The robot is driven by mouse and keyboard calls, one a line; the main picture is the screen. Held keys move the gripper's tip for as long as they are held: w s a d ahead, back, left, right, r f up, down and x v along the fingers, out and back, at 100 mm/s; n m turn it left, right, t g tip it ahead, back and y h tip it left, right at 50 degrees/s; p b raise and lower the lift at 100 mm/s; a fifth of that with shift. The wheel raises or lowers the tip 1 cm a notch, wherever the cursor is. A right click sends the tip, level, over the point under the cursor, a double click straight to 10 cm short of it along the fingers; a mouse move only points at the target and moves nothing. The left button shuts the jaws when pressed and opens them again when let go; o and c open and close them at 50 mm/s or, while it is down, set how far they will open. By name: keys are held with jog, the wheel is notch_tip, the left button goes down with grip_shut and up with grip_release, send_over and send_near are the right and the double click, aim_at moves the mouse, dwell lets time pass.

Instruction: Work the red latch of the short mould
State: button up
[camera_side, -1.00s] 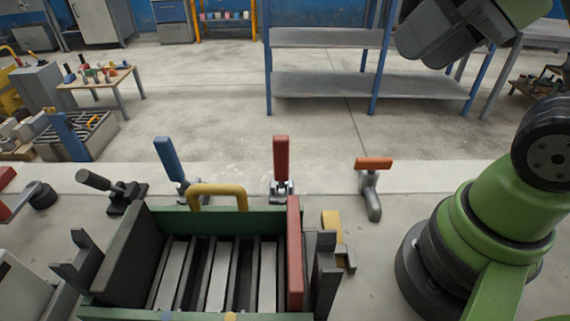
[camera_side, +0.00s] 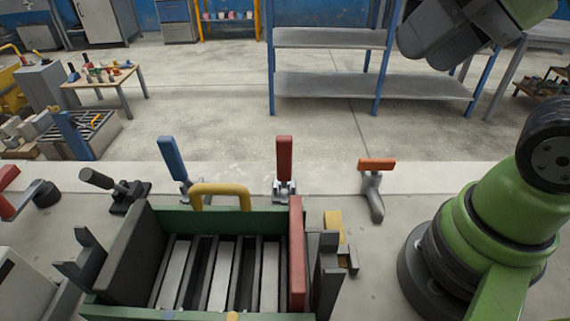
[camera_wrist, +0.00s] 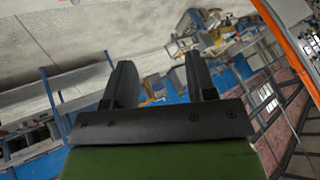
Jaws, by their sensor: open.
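A latch with an upright red handle (camera_side: 284,157) stands behind the green mould (camera_side: 172,218) in the side view, on a small metal base. The mould is an open box with grey slats inside, a yellow hoop handle (camera_side: 220,189) at its back wall and a long red bar (camera_side: 297,252) along its right side. I cannot tell from its size whether this is the short mould. My gripper (camera_wrist: 160,62) is open and empty in the wrist view, its two dark fingers apart. In the side view my arm's dark end is high at the upper right, well away from the latch; its fingertips are not clear.
A blue-handled latch (camera_side: 172,158) stands left of the red one, and an orange-handled one (camera_side: 376,164) to the right. A black-handled clamp (camera_side: 116,188) lies low at the left. A yellow block (camera_side: 334,226) sits right of the mould. Bare floor lies behind the latches.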

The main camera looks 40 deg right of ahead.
jog(key=w+a+f+m+g+h, duration=0.2)
jog(key=w+a+f+m+g, duration=0.15)
jog(key=w, duration=0.25)
jog(key=m+h, duration=0.2)
jog(key=h, duration=0.1)
send_over(284, 137)
jog(key=s+a, duration=0.2)
notch_tip(284, 137, down, 5)
jog(key=shift+n+g, duration=0.25)
jog(key=x, duration=0.9)
jog(key=shift+w+d+f, duration=0.1)
jog(key=shift+d+f, duration=0.05)
jog(key=shift+d, duration=0.1)
jog(key=shift+c, duration=0.2)
grip_shut()
